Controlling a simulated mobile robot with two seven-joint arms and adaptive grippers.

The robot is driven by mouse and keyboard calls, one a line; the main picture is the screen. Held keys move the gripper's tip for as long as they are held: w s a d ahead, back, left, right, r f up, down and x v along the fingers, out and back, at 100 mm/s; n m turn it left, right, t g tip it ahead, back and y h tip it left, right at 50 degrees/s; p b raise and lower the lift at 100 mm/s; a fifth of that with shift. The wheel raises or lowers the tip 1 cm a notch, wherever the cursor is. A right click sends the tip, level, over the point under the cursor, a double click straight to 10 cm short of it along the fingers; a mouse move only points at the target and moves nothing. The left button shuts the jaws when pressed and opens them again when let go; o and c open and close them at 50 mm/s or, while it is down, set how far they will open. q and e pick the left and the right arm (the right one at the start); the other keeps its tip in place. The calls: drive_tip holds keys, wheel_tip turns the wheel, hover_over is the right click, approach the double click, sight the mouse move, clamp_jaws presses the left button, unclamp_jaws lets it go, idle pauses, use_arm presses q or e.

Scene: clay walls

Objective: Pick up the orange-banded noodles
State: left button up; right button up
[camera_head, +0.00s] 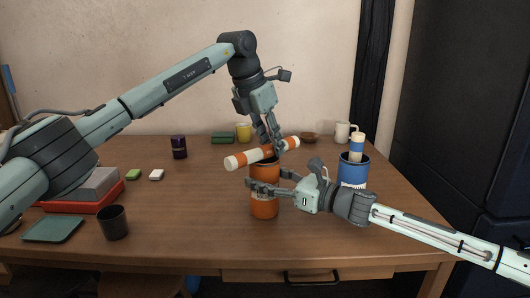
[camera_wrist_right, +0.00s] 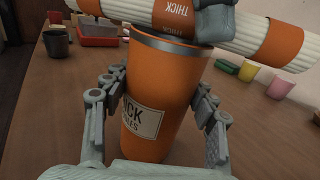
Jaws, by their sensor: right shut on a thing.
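The orange-banded noodles (camera_head: 240,160), a white bundle with orange bands, lie crosswise, slightly tilted, just above or on the rim of the orange canister (camera_head: 264,208). They also cross the top of the right wrist view (camera_wrist_right: 275,40). My left gripper (camera_head: 272,140) is at the middle of the bundle from above, its fingers against it; whether they are closed on it is unclear. My right gripper (camera_head: 266,184) is shut on the upright orange canister, with fingers on both sides in the right wrist view (camera_wrist_right: 160,115). The canister's inside is hidden.
A blue canister (camera_head: 354,173) with a blue-banded bundle (camera_head: 357,143) stands at right. A white mug (camera_head: 343,131), brown bowl (camera_head: 309,136) and yellow cup (camera_head: 243,132) stand behind. A dark cup (camera_head: 113,223) and red tray (camera_head: 85,206) are at left. The table's centre-left is clear.

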use_arm(q)
clamp_jaws()
